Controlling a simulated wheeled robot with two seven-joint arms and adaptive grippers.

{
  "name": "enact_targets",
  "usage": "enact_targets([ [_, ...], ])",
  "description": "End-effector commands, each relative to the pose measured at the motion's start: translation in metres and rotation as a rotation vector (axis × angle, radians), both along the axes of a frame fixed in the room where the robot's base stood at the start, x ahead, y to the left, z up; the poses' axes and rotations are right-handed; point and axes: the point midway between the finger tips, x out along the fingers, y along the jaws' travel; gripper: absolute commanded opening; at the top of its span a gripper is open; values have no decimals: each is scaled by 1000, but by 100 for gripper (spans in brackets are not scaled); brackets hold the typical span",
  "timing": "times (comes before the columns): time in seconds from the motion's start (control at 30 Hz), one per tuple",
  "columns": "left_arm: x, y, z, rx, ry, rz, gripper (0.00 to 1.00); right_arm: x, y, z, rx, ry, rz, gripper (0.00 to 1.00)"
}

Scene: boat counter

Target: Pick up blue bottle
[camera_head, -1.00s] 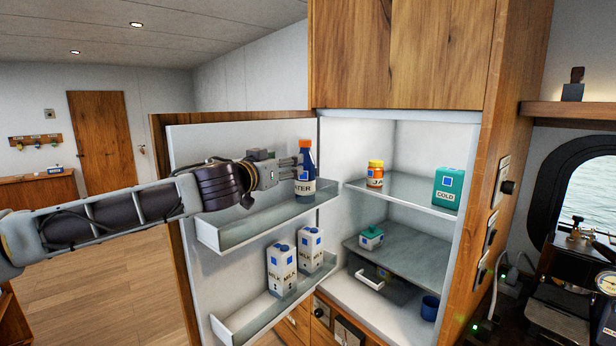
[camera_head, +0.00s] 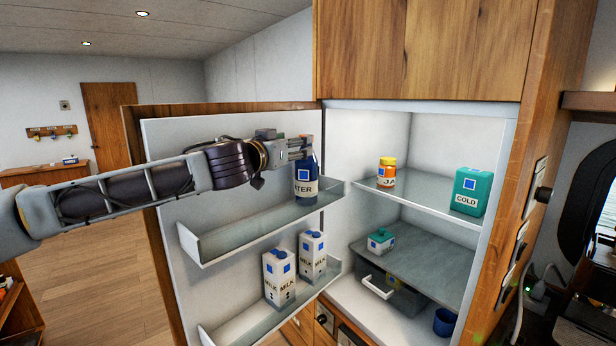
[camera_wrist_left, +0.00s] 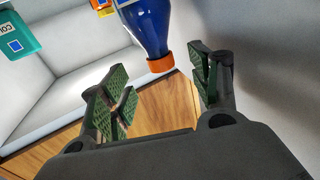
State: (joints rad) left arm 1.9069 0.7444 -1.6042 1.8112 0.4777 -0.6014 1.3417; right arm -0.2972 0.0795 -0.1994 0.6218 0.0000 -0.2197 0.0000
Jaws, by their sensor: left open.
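The blue bottle (camera_head: 306,186) with a "WATER" label stands upright on the upper shelf of the open fridge door. My left gripper (camera_head: 302,148) is open at the bottle's neck and orange cap, partly hiding them in the head view. In the left wrist view the bottle (camera_wrist_left: 143,22) appears upside down, with its orange cap (camera_wrist_left: 161,64) between the two spread green-padded fingers. A gap shows on each side of the cap in that view, so the fingers do not appear to grip it. My right gripper is not in view.
Two milk cartons (camera_head: 279,279) stand on the lower door shelf (camera_head: 232,325). Inside the fridge are an orange jar (camera_head: 387,172), a teal "COLD" container (camera_head: 468,192), a small teal-lidded box (camera_head: 381,241) and a blue cup (camera_head: 445,322). The door's upper shelf (camera_head: 235,224) is clear left of the bottle.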

Motion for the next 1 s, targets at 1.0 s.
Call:
enact_targets([
  [1.0, 0, 0, -69, 2, 1, 1, 62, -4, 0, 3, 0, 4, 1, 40],
])
